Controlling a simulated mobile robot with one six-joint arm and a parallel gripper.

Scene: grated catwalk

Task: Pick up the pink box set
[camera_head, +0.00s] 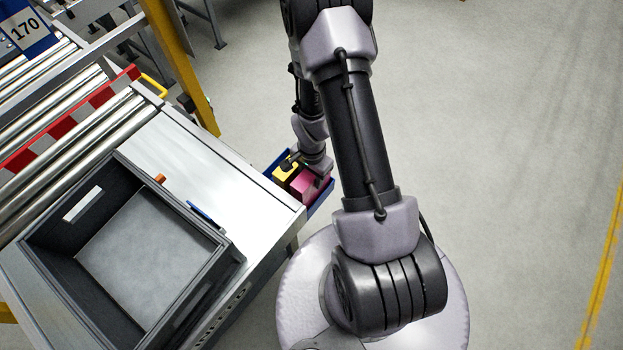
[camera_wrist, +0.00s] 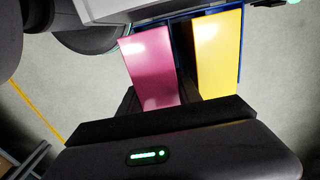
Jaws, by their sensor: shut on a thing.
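The pink box set (camera_head: 305,186) is low beside the right end of the metal table, next to a yellow box (camera_head: 286,172), at a blue bin (camera_head: 325,196). In the wrist view the pink box (camera_wrist: 150,66) stands left of the yellow box (camera_wrist: 218,52), with blue bin walls (camera_wrist: 182,42) around them. My gripper (camera_head: 306,168) reaches down from above to the boxes. In the wrist view its dark fingers (camera_wrist: 160,100) are at the near end of the pink box, shut on it. The fingertips are partly hidden by the box.
An empty grey crate (camera_head: 215,240) sits on the metal table (camera_head: 185,160). Roller conveyors (camera_head: 75,130) with a red-and-white rail lie to the left. A yellow post (camera_head: 180,60) stands behind the table. The floor to the right is clear.

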